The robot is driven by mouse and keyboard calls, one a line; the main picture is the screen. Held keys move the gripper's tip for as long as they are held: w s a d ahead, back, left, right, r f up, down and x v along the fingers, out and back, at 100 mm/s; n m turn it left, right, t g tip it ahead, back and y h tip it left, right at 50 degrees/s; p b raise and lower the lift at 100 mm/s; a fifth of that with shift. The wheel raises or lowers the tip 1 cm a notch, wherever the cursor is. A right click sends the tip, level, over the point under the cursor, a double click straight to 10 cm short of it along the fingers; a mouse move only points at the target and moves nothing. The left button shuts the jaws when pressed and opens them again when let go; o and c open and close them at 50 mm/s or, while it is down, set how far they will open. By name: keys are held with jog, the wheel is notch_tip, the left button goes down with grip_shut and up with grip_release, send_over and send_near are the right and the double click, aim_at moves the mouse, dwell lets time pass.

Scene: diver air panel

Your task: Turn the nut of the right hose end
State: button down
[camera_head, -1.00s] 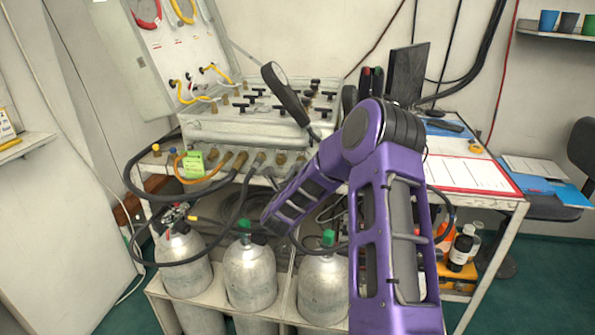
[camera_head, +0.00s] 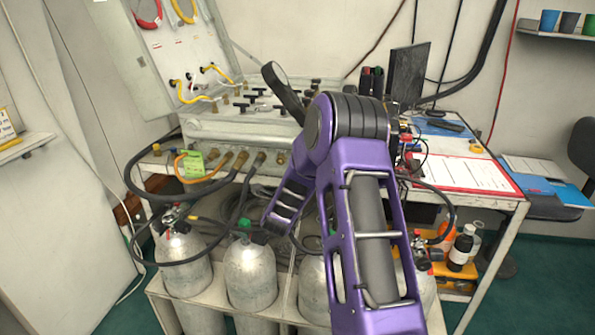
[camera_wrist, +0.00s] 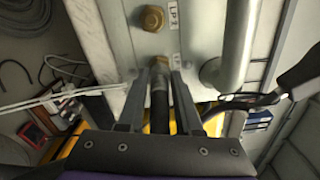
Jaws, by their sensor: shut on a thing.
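In the wrist view, the black hose end (camera_wrist: 159,106) runs up between the fingers to a brass nut (camera_wrist: 160,64) at the pale metal panel (camera_wrist: 198,22). My gripper (camera_wrist: 158,76) is shut on the nut, one finger on each side. The fingers hide part of the nut, so its exact seat cannot be told. In the head view, my arm hides the gripper and this hose end. The panel's front edge with brass fittings (camera_head: 242,158) shows to the left of my arm.
Another brass fitting (camera_wrist: 152,18) sits close by on the panel. A thick pale metal bar (camera_wrist: 238,45) stands right of the fingers. A black cable (camera_wrist: 238,101) passes near. Gas cylinders (camera_head: 250,275) stand below the bench, and hoses (camera_head: 140,185) loop at its left.

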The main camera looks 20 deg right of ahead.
jog(key=n, duration=0.3)
jog(key=shift+n, duration=0.4)
jog(key=n, duration=0.3)
jog(key=shift+n, duration=0.3)
jog(key=n, duration=0.3)
jog(key=shift+f+n, duration=0.1)
jog(key=shift+n, duration=1.8)
jog(key=c, duration=0.6)
grip_release()
